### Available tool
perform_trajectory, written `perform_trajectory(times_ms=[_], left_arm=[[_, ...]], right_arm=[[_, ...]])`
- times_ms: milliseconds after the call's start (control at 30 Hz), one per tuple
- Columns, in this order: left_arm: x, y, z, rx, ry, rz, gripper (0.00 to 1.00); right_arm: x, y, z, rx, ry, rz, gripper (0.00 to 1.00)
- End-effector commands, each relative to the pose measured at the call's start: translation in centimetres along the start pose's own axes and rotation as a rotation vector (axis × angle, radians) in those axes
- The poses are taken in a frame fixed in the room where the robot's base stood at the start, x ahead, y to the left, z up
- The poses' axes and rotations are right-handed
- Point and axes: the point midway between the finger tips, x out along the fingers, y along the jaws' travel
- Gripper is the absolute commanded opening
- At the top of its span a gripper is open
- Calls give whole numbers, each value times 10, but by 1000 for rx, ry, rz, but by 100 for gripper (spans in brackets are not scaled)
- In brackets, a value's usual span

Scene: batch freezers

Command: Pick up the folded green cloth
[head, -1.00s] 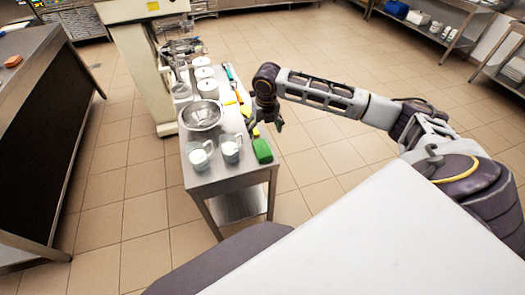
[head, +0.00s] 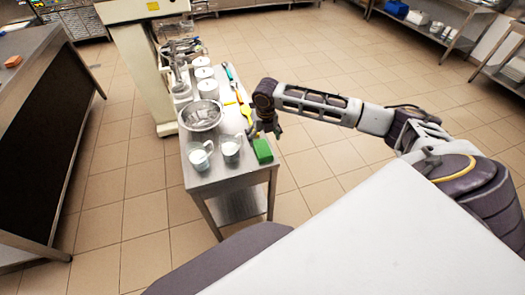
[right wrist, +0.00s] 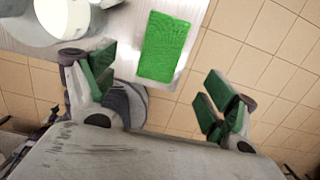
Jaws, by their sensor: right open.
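The folded green cloth (head: 262,151) lies flat on the near right corner of the steel table (head: 226,183). In the right wrist view the cloth (right wrist: 166,47) is a bright green rectangle, fully visible, ahead of the gap between my fingers. My right gripper (head: 266,131) hangs just above and behind the cloth at the table's right edge. It is open and empty, its green-padded fingers spread wide in the right wrist view (right wrist: 158,93). I cannot see contact with the cloth. My left gripper is not in view.
Two clear cups with white contents (head: 199,157) (head: 231,149) stand left of the cloth. A steel bowl (head: 202,116), white-lidded tubs (head: 207,89) and a yellow utensil (head: 246,111) lie farther back. The floor right of the table is clear.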

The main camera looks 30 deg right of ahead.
Motion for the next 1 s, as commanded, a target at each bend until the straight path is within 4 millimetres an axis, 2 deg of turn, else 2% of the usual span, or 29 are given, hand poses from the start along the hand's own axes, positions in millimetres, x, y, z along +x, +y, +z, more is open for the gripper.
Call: perform_trajectory(times_ms=[100, 300, 767, 1000], left_arm=[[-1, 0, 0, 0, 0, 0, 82], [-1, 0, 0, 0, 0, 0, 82], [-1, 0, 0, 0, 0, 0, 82], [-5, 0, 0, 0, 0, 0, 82]], right_arm=[[16, 0, 0, 1, 1, -1, 86], [32, 0, 0, 1, 1, 0, 86], [36, 0, 0, 1, 0, 0, 86], [54, -1, 1, 1, 2, -1, 86]])
